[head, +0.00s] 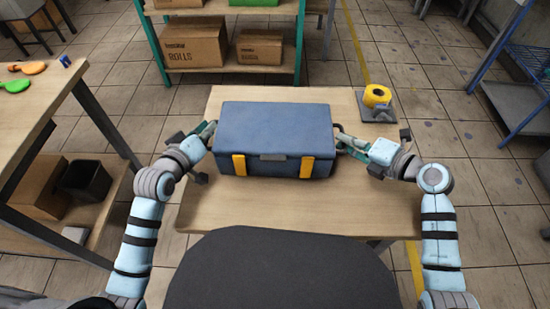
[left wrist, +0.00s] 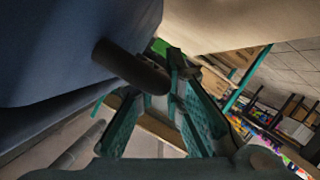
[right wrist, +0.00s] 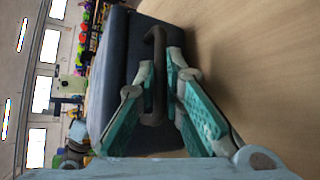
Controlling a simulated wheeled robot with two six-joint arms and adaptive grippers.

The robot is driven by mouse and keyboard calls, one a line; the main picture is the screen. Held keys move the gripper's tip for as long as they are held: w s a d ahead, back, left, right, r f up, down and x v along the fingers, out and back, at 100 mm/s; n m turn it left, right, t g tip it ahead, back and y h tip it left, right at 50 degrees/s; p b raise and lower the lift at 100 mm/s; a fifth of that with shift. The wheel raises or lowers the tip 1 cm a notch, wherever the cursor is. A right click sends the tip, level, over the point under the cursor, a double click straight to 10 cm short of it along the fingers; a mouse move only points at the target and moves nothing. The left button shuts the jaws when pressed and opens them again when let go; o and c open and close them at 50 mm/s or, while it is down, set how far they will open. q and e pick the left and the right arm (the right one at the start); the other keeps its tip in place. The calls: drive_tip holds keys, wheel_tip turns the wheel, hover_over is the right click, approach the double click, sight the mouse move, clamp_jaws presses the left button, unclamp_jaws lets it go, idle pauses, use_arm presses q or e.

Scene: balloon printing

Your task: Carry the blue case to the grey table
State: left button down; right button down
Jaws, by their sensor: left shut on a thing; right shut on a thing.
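The blue case (head: 275,132), with two yellow latches on its front, is level at the wooden table (head: 365,205). I cannot tell whether its underside touches the tabletop. My left gripper (head: 212,134) is at the case's left side, shut on the dark side handle (left wrist: 135,68). My right gripper (head: 342,139) is at the right side, shut on the other handle (right wrist: 158,75). The case's blue side wall also shows in the right wrist view (right wrist: 110,80). No table that is clearly grey shows.
A yellow tape roll on a dispenser (head: 377,98) stands at the table's right rear. A shelf with cardboard boxes (head: 193,42) is behind. A wooden bench (head: 40,100) is at left, a blue rack (head: 525,65) at right. Tiled floor (head: 460,110) is open at right.

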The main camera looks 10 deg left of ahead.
use_arm(q)
drive_tip(key=c, duration=1.7)
unclamp_jaws()
drive_tip(key=shift+s+r+p, duration=0.1)
drive_tip(key=shift+p, duration=0.25)
use_arm(e)
drive_tip(key=c, duration=1.7)
unclamp_jaws()
drive_tip(key=shift+s, duration=0.1)
drive_tip(key=shift+r, duration=0.1)
drive_tip(key=shift+s+d, duration=0.25)
drive_tip(key=shift+d, duration=0.05)
use_arm(q)
drive_tip(key=v, duration=1.2)
use_arm(e)
drive_tip(key=v, duration=1.1)
drive_tip(key=shift+r, duration=0.15)
drive_tip(key=shift+s, duration=0.1)
